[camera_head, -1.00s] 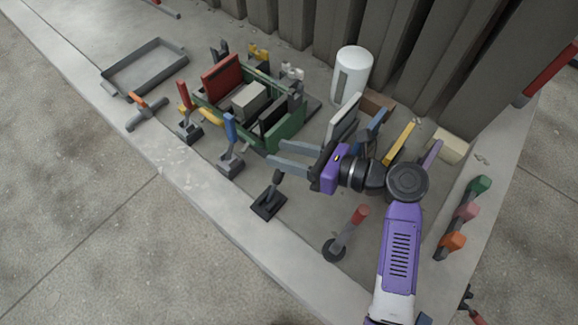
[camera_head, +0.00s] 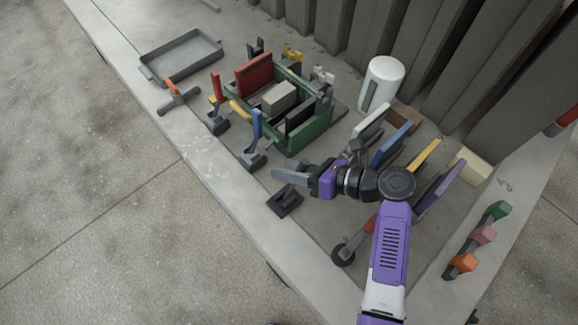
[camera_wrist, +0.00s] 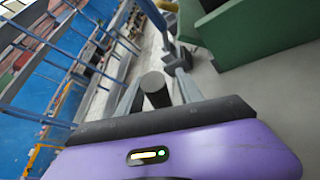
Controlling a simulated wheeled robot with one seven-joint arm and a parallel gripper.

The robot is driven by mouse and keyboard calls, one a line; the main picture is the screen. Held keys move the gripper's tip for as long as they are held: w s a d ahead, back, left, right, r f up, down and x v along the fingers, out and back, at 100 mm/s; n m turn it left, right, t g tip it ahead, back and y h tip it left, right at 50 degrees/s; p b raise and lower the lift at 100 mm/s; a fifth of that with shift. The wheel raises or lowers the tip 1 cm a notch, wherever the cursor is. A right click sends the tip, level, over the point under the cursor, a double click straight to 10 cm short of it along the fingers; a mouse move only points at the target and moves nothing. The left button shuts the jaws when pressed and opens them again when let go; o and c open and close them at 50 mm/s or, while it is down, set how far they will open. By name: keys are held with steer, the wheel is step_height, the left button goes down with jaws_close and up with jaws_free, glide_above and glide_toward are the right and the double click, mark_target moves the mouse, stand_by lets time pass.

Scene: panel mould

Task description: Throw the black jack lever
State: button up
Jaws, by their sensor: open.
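The black jack lever (camera_head: 286,203) stands on a flat black base near the front edge of the slab in the head view. Its upper part is hidden there by my gripper (camera_head: 280,170), which is over it. In the wrist view its dark round handle end (camera_wrist: 154,84) shows between the two grey fingers of my gripper (camera_wrist: 157,78). The fingers are open, one on each side of the handle. I cannot tell whether either finger touches it.
A blue-handled lever (camera_head: 256,130) stands just left of my gripper. The green mould frame (camera_head: 311,132) is behind it. A red-handled lever (camera_head: 344,252) is partly hidden by my arm. Upright coloured panels (camera_head: 392,145) stand to the right. A grey tray (camera_head: 181,57) lies far left.

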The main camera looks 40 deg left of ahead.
steer(key=shift+a, duration=0.1)
jaws_close()
stand_by(1.4)
